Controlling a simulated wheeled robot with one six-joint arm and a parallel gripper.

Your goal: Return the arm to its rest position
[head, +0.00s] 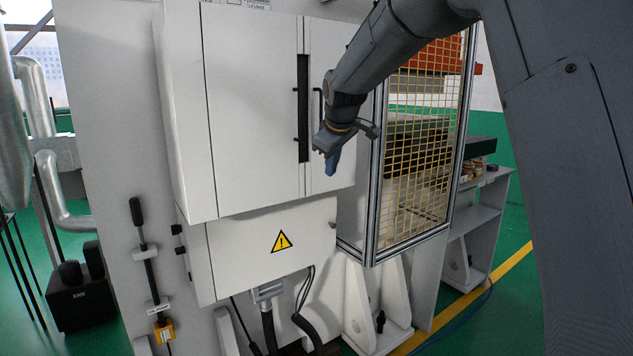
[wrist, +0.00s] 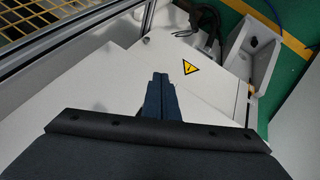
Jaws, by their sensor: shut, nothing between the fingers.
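My gripper (head: 332,160) hangs from my dark arm in the upper middle of the head view, in front of the white cabinet (head: 250,110). Its blue fingers point down and are closed together with nothing between them. In the wrist view the fingers of my gripper (wrist: 160,80) show shut and empty over a white surface. In the head view the gripper is near the black vertical handle strip (head: 303,120) of the cabinet. I cannot tell whether they touch.
A framed yellow mesh guard (head: 425,140) stands right of the gripper. A lower white box (head: 240,255) carries a yellow warning sign (head: 281,241). A workbench (head: 480,205) stands behind the guard. Metal pipes (head: 45,190) and a black box (head: 80,298) are at left.

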